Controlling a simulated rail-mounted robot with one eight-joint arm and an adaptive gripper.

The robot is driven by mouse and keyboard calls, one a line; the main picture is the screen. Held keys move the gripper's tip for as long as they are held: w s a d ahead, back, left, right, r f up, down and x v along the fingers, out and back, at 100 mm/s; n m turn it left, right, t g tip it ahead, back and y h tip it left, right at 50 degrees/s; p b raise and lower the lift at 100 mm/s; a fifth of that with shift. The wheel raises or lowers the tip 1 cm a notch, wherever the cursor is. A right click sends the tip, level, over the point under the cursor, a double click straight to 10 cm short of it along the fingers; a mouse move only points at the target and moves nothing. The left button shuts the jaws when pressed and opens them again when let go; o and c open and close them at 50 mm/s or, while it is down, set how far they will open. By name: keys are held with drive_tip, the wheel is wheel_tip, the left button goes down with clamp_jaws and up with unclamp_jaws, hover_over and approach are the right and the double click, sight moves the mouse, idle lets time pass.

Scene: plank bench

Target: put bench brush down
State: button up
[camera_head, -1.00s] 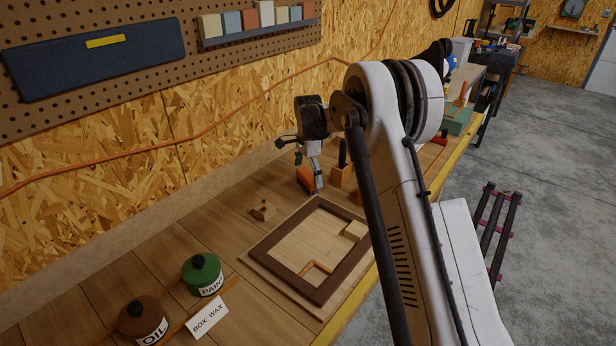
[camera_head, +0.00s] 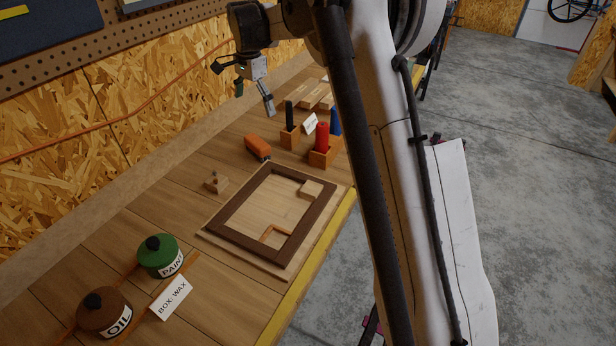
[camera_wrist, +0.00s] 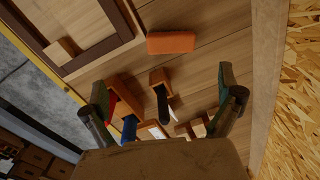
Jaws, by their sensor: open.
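The bench brush, seen as an orange block (camera_head: 257,147), lies on the plank bench (camera_head: 140,215) behind the dark frame. It also shows in the wrist view (camera_wrist: 171,42), with no bristles clearly visible. My gripper (camera_head: 254,94) is open and empty. It hangs above the bench, apart from the brush. In the wrist view its two fingers (camera_wrist: 165,108) are spread wide, with nothing held between them.
A dark wooden frame (camera_head: 231,239) lies in front of the brush. A small wooden block (camera_head: 216,182) is left of it. A paint pot (camera_head: 158,258) and oil pot (camera_head: 104,313) are nearer.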

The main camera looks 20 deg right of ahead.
drive_tip(key=s+r+n+t, duration=0.25)
drive_tip(key=s+r, duration=0.25)
drive_tip(key=s, duration=0.6)
drive_tip(key=s+r+n+t, duration=0.1)
drive_tip(key=s+r+n, duration=0.4)
drive_tip(key=s, duration=0.5)
drive_tip(key=s+f+n+t, duration=0.1)
drive_tip(key=s+f+n, duration=0.2)
drive_tip(key=s, duration=0.8)
drive_tip(key=s+f+n+t, duration=0.2)
drive_tip(key=s+f+n, duration=0.1)
drive_tip(key=s, duration=0.9)
drive_tip(key=shift+s+f, duration=0.2)
drive_tip(key=shift+f, duration=0.3)
wheel_tip(320, 180, down, 4)
drive_tip(key=b, duration=0.3)
drive_tip(key=shift+r+b, duration=0.15)
drive_tip(key=shift+b, duration=0.2)
